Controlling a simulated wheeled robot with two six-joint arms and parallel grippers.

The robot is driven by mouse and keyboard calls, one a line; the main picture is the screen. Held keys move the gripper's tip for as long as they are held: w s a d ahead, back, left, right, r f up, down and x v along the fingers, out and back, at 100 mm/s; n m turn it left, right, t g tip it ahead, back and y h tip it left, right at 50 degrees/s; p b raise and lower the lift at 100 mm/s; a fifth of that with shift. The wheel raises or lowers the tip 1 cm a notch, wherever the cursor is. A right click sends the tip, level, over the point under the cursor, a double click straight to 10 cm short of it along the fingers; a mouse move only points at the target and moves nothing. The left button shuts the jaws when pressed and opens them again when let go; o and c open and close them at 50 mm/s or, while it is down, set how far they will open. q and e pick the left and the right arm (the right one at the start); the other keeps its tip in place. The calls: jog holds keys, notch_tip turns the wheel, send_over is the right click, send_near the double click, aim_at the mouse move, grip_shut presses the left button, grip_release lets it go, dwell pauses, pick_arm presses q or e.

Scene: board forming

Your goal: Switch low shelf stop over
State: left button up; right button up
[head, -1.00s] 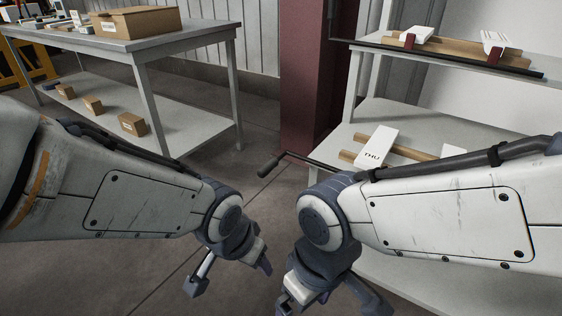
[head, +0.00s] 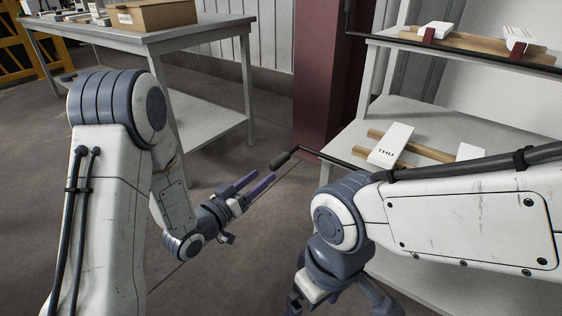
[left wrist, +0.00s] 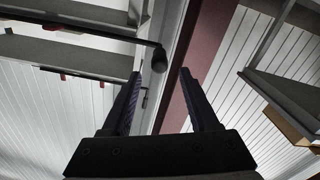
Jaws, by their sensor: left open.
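The low shelf stop is a thin black rod (head: 316,153) with a thick dark handle (head: 281,160), at the left end of the low shelf (head: 352,135). The handle sticks out toward the left, and its end also shows in the left wrist view (left wrist: 159,59). My left gripper (head: 264,177) is open and empty, its fingers pointing at the handle from the lower left. In the left wrist view the handle end lies ahead between the two fingers, apart from them. My right gripper (head: 338,300) hangs low at the bottom edge, its fingertips cut off.
A white block marked THU (head: 391,146) lies on wooden strips (head: 430,152) on the low shelf. The upper shelf holds more strips and white blocks behind a dark rail (head: 470,51). A dark red post (head: 318,80) stands behind the handle. A grey table (head: 160,37) is at left.

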aim_at(281, 160)
pick_arm(q)
jog(key=b+x, duration=0.2)
jog(key=x, duration=0.7)
jog(key=shift+w+d, duration=0.25)
jog(key=shift+w, duration=0.05)
grip_shut()
dwell(1.0)
